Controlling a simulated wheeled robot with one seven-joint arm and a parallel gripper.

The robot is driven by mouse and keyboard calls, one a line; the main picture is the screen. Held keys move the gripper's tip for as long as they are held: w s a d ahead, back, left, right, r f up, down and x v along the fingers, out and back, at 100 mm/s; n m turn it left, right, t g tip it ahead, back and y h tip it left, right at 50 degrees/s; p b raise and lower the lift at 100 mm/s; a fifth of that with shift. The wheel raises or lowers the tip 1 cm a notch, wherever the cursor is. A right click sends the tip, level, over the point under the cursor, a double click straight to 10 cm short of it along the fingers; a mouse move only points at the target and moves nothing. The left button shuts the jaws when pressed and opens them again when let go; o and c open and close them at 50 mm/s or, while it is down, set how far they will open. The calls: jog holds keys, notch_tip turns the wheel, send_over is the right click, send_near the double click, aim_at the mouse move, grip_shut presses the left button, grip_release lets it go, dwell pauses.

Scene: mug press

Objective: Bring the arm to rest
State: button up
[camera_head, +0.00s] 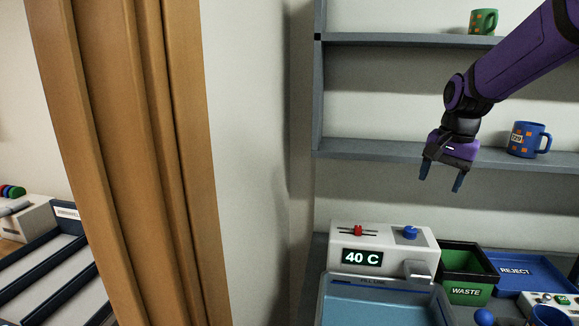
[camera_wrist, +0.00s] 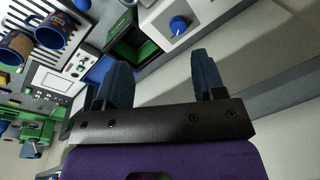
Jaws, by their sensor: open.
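My gripper (camera_head: 441,176) hangs at the end of my purple arm, fingers down, in front of the lower shelf. Its two blue fingers are apart, with nothing between them. In the wrist view the open fingers (camera_wrist: 164,80) also show, with no object in the gap. The gripper is above the white machine reading 40 C (camera_head: 384,249) and touches nothing that I can see.
A blue mug (camera_head: 525,139) stands on the lower shelf, right of my gripper. A green mug (camera_head: 483,21) stands on the upper shelf. Below are a waste bin (camera_head: 467,293), a reject tray (camera_head: 524,272) and a basin (camera_head: 383,312). A wooden post (camera_head: 125,150) stands left.

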jog(key=s+a+r+n+t, duration=0.1)
jog(key=s+n, duration=0.3)
jog(key=s, duration=0.9)
jog(key=s+a+r+n+t, duration=0.1)
jog(key=s+r+n+t, duration=0.1)
jog(key=s, duration=1.2)
jog(key=shift+s+a+r+n+t+h, duration=0.15)
jog(key=shift+a+r+n+t+h, duration=0.35)
jog(key=shift+n, duration=0.6)
